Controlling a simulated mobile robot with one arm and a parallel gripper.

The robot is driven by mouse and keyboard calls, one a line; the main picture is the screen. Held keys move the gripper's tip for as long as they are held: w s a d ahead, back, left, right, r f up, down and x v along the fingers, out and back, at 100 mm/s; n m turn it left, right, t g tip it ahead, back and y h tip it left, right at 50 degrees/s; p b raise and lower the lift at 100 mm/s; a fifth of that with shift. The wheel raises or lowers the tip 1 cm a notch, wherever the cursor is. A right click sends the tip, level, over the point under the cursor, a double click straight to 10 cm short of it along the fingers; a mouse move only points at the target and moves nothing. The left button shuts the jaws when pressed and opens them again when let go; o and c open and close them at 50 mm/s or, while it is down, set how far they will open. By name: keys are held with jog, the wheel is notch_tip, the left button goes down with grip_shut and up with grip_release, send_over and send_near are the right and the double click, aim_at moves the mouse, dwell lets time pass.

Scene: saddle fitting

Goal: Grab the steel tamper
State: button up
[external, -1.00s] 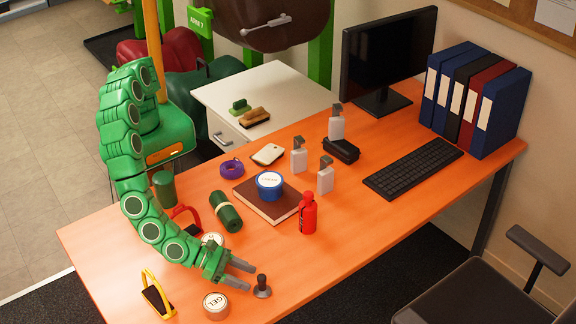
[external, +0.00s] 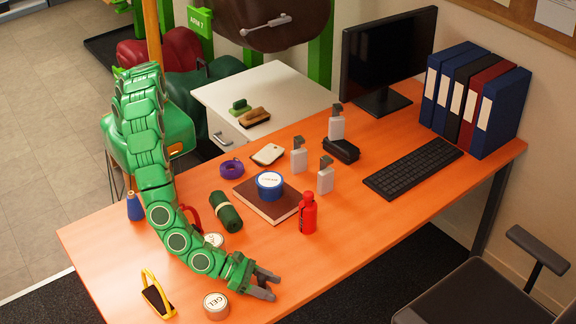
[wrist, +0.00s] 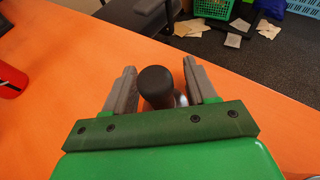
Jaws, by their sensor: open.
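The steel tamper (wrist: 156,88) shows in the wrist view with its round black knob up and a bit of shiny metal below. It stands between the two grey fingers of my gripper (wrist: 160,76), which are open with a gap on each side of the knob. Its lower part is mostly hidden by the knob and my gripper. In the external view my gripper (external: 270,286) is low over the front edge of the orange desk and hides the tamper.
Close by are a GEL tin (external: 216,305), a yellow-handled item (external: 156,297) and a red bottle (external: 308,214). A green roll (external: 226,211) and a blue tub on a brown book (external: 262,203) lie farther back. The desk right of my gripper is clear.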

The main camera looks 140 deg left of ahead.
grip_shut()
jog(key=shift+r, duration=0.1)
dwell(0.3)
jog(key=shift+r, duration=0.5)
jog(key=s+r, duration=1.2)
jog(key=s, duration=0.1)
jog(key=shift+s+a, duration=0.2)
jog(key=shift+s, duration=0.2)
